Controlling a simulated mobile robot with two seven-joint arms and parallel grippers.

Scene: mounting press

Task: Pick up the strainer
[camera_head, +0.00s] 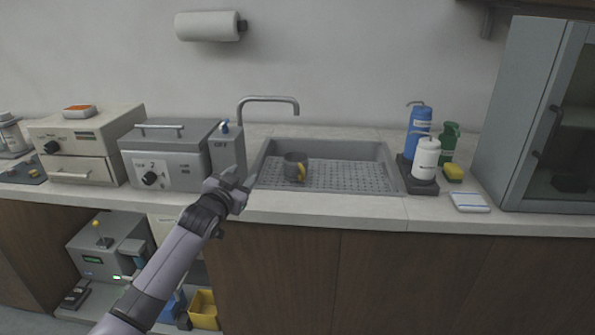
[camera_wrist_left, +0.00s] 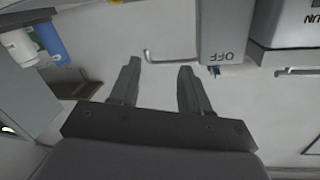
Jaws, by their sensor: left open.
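A small dark grey cup-shaped vessel with a yellow part, likely the strainer (camera_head: 294,166), stands in the left part of the sink (camera_head: 345,177) on its perforated floor. My left gripper (camera_head: 240,177) is open and empty. In the head view it appears at the sink's front left corner, to the left of the vessel and apart from it. The left wrist view shows both fingers (camera_wrist_left: 157,88) spread with nothing between them; the vessel is not visible there. My right gripper is in neither view.
A faucet (camera_head: 268,99) arches over the sink's back left. A grey box marked OFF (camera_head: 227,150) and a grey machine (camera_head: 170,158) stand left of the sink. Bottles (camera_head: 426,158) and a yellow sponge (camera_head: 453,173) stand right, beside a cabinet (camera_head: 530,120). The sink's right part is clear.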

